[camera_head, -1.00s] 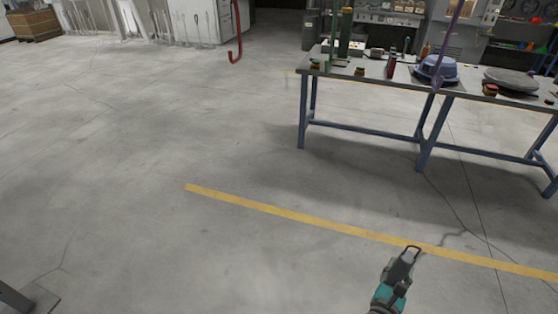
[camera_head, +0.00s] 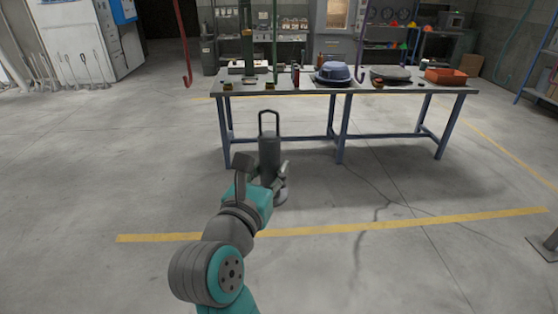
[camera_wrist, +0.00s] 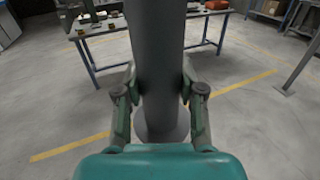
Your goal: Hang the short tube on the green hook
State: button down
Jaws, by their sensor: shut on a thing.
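The short tube (camera_head: 270,155) is dark grey, upright, with a loop handle on top and a wider round base. My gripper (camera_head: 268,181) is shut around its lower part and holds it in front of the table. In the wrist view the tube (camera_wrist: 156,60) stands between the two fingers of my gripper (camera_wrist: 160,92), above its flared base. The green hook (camera_head: 274,45) is a thin rod hanging down over the table's left part, beyond the tube and higher in the picture. Its lower end is small and hard to make out.
A red hook (camera_head: 184,50) hangs left, a purple hook (camera_head: 366,40) right. Floor before the table is clear.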

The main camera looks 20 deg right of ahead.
aim_at(278, 138)
jog(key=s+r, duration=0.6)
jog(key=shift+w+d+f, duration=0.1)
jog(key=shift+w+d, duration=0.3)
jog(key=shift+w, duration=0.85)
jog(key=shift+w+d+f, duration=0.1)
jog(key=shift+w+d, duration=0.25)
jog(key=shift+w, duration=0.95)
jog(key=shift+w+d, duration=0.4)
jog(key=shift+w, duration=0.85)
jog(key=shift+w+d, duration=0.15)
jog(key=shift+w, duration=0.35)
jog(key=shift+w+d, duration=0.2)
jog(key=shift+w, duration=0.3)
jog(key=shift+w+d, duration=0.15)
jog(key=shift+w, duration=0.35)
jog(key=shift+w, duration=0.2)
jog(key=shift+w+d, duration=0.25)
jog(key=shift+w, duration=0.35)
jog(key=shift+w+d, duration=0.2)
jog(key=shift+w, duration=0.4)
jog(key=shift+f, duration=1.4)
